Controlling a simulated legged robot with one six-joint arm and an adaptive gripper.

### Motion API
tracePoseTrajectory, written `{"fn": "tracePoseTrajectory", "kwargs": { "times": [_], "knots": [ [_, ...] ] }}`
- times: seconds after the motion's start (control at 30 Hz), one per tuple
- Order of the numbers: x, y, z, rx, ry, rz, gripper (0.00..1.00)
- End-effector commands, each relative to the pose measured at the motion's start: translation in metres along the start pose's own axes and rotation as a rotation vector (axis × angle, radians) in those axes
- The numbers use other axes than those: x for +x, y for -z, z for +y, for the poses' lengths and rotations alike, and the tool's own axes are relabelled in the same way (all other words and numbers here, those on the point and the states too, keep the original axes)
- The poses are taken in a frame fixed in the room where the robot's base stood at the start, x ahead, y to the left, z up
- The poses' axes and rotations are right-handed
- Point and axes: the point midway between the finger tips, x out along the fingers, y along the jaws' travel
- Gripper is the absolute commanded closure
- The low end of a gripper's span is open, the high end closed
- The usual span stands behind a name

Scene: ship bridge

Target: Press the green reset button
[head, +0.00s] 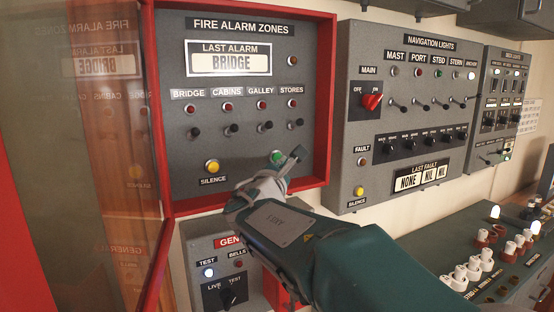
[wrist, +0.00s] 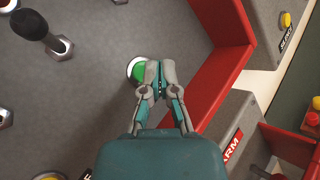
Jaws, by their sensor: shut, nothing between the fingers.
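The green button (head: 277,157) sits low on the grey fire alarm panel, inside its red frame, to the right of the yellow silence button. In the wrist view the green button (wrist: 138,70) shows beside the left finger, partly covered by the fingers. My gripper (head: 298,154) is shut and empty, its tips just right of the button in the head view. It also shows in the wrist view (wrist: 159,68). I cannot tell whether the fingertips touch the button or the panel. The label under the button is hidden by my gripper.
The red frame's raised edge (head: 325,100) stands close to the right of my gripper. The yellow silence button (head: 212,166) and several black toggles are on the same panel. An open glass door (head: 85,150) hangs at left. The navigation lights panel (head: 405,110) is at right.

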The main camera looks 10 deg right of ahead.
Motion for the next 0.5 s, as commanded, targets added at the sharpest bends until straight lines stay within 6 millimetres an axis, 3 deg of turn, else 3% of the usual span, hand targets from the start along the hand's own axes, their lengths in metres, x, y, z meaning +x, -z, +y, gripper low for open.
{"fn": "tracePoseTrajectory", "kwargs": {
  "times": [0.5],
  "knots": [
    [-0.030,-0.023,-0.022,0.000,0.000,-0.001,1.00]
  ]
}}
